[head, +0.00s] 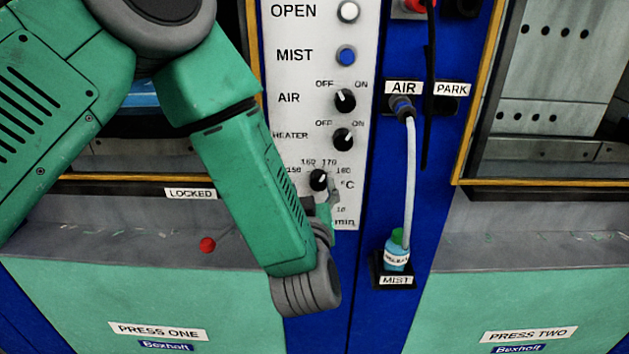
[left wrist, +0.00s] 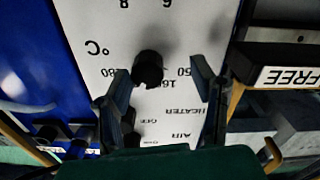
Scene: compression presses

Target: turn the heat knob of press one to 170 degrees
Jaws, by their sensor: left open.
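The heat knob (head: 319,180) of press one is a black dial on the white panel (head: 300,85), with a scale from 150 to 180 °C around it. A pale mark shows on it, but I cannot read its exact setting. My left gripper (head: 328,205) is just below the knob in the head view, partly hidden by my wrist. In the left wrist view, which is upside down, the knob (left wrist: 148,68) appears between the two open fingers of my left gripper (left wrist: 160,72). I cannot tell whether they touch it. My right gripper is not in view.
Above are the heater knob (head: 343,138), air knob (head: 344,101), and MIST button (head: 346,55). A pale hose (head: 410,180) runs down to a blue mist bottle (head: 397,256) at the right. A red ball handle (head: 207,244) is at the left. A FREE sign (left wrist: 295,76) shows beside the panel.

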